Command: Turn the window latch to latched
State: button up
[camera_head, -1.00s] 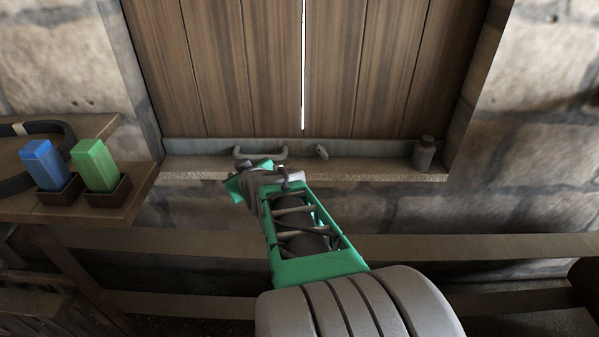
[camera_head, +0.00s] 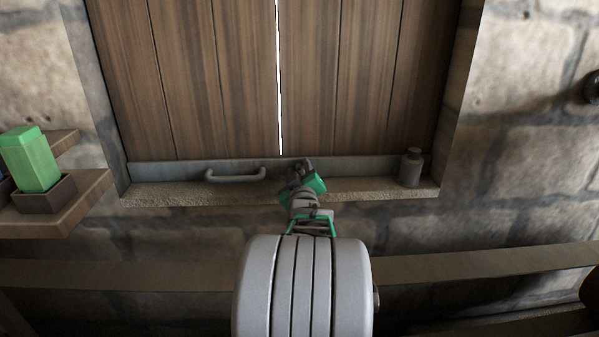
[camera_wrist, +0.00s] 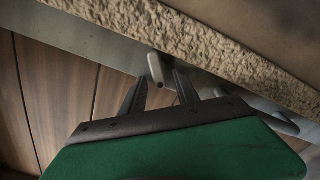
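The window latch (camera_wrist: 156,68) is a small light-grey lever on the metal rail at the window's bottom. In the wrist view it points toward the gap between my fingertips. My gripper (camera_wrist: 160,82) is open, with one dark finger on each side of that gap. I cannot tell whether either finger touches the latch. In the head view my gripper (camera_head: 303,166) is at the rail, near the centre seam of the wooden shutters (camera_head: 245,80), and hides the latch.
A grey bar handle (camera_head: 235,174) is on the rail left of my gripper; it also shows in the wrist view (camera_wrist: 276,121). A small grey bottle (camera_head: 411,168) stands at the right end of the stone sill (camera_head: 165,194). A shelf at left holds a green block (camera_head: 31,160).

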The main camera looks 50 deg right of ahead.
grip_shut()
dwell(0.3)
dwell(0.3)
